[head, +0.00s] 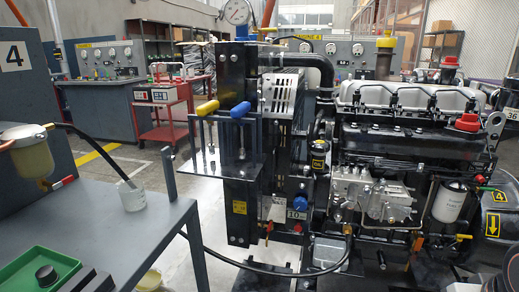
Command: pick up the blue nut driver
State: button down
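A tool with a blue handle (240,110), which looks like the blue nut driver, stands upright at a small metal holder plate (217,170) in front of the engine's black post. Its handle is at the top and its thin shaft runs down towards the plate. A similar tool with a yellow handle (207,107) stands close to its left. How the lower ends sit in the plate is too small to tell. My gripper does not show in the head view.
The diesel engine (400,140) fills the right side, close behind the tools. At left a grey bench (150,235) bears a white cup (132,196) with a black hose and a green tray (30,272). A red cart (165,115) stands behind; some floor shows between.

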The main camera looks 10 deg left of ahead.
aim_at(239, 111)
jog(key=i+j+u, duration=0.2)
jog(key=i, duration=0.25)
jog(key=i+j+u, duration=0.2)
jog(key=i, duration=0.25)
